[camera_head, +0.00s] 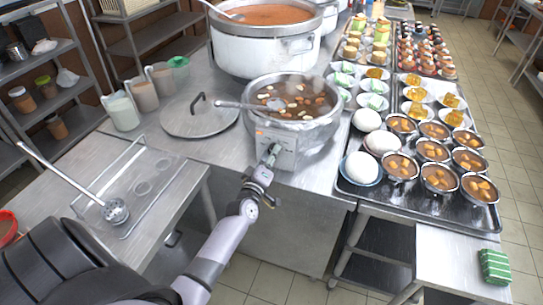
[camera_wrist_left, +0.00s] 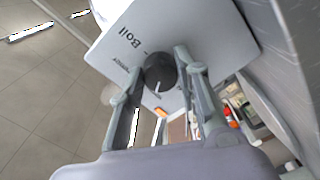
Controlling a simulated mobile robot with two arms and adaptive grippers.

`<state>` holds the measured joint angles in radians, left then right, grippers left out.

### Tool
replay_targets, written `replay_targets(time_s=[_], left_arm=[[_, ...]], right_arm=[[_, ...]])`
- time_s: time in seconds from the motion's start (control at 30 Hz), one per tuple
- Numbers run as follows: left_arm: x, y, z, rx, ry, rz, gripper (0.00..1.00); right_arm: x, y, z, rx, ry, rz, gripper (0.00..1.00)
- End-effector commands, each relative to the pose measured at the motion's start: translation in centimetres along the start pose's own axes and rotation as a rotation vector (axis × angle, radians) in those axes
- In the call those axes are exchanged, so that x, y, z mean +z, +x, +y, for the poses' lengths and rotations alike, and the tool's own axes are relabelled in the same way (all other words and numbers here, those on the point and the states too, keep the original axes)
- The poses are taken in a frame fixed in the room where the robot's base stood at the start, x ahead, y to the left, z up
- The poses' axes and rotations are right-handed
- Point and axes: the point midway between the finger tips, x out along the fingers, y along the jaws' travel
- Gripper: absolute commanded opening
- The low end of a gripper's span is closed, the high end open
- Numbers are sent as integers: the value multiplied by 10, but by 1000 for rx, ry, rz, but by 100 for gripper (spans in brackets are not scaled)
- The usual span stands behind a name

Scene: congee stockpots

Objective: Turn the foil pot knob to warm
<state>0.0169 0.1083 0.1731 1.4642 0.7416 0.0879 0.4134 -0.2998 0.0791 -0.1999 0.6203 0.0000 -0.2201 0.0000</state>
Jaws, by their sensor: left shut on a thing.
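The foil-wrapped pot (camera_head: 318,132) stands at the front of the metal counter with soup in it. Its pale control panel (camera_head: 286,149) faces my left arm. In the left wrist view the panel (camera_wrist_left: 200,25) carries a dark round knob (camera_wrist_left: 159,72) and a "Boil" label. A smaller label beside it is hard to read. A short white mark on the knob points toward the bottom of that picture, away from "Boil". My left gripper (camera_head: 270,157) is at the panel. Its fingers (camera_wrist_left: 160,70) are closed on either side of the knob. My right gripper is not in view.
A ladle (camera_head: 243,106) rests across the pot's rim. A lid (camera_head: 200,114) lies left of it, and a larger pot (camera_head: 262,50) stands behind. A tray of bowls (camera_head: 465,215) is at the right. Open floor lies in front of the counter.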

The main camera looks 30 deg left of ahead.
Motion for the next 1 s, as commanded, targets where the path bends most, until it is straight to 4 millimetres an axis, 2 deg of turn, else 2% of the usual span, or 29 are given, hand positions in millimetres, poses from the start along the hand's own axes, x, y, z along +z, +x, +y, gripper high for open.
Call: replay_targets(time_s=[0.23,0.27,0.53,0.87,1.0], left_arm=[[0,0,0,-1,1,0,2],[0,0,0,-1,1,0,32],[0,0,0,-1,2,0,50],[0,-2,0,0,2,0,50],[1,-16,-1,-1,2,-1,50]], right_arm=[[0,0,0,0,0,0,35],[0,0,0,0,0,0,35],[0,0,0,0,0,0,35],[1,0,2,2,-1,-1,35],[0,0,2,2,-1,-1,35]])
